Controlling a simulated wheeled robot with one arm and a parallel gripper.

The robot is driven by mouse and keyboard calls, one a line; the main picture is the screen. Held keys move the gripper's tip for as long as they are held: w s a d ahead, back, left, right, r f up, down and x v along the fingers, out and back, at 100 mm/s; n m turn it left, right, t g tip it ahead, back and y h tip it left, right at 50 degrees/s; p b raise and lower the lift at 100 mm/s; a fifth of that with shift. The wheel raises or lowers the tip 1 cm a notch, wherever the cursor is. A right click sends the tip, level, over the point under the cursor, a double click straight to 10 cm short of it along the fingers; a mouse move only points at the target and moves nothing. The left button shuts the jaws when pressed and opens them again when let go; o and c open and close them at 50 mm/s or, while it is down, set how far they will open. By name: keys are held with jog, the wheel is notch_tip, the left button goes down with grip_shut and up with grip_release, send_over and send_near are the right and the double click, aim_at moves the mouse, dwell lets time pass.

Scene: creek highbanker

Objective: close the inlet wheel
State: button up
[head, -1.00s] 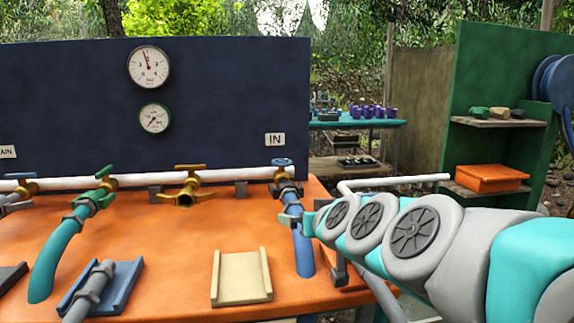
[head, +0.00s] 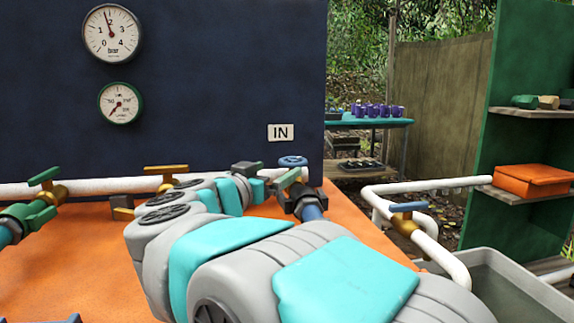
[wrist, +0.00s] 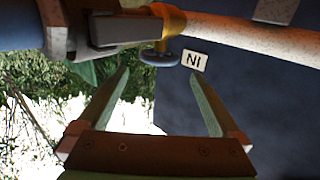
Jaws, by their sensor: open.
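The inlet wheel (head: 293,161) is a small blue handwheel on the valve at the right end of the white pipe, below the IN sign (head: 281,132). In the wrist view the wheel (wrist: 160,57) shows upside down, just beyond and between my fingertips. My gripper (head: 284,174) is open and empty, close to the wheel on its left and near side. In the wrist view its two fingers (wrist: 157,72) are spread wide, with the wheel apparently still in front of them. Contact cannot be told. My arm hides part of the bench and pipe.
A brass valve with a yellow handle (head: 166,170) and a green valve (head: 43,190) sit further left on the pipe. A blue-handled brass valve (head: 408,215) stands on white piping at right, by a grey trough (head: 510,290). The dark panel (head: 220,80) rises behind.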

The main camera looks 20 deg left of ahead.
aim_at(286, 164)
jog(key=w, duration=0.5)
jog(key=w+d+b, duration=0.1)
jog(key=w, duration=0.1)
jog(key=shift+w, duration=0.25)
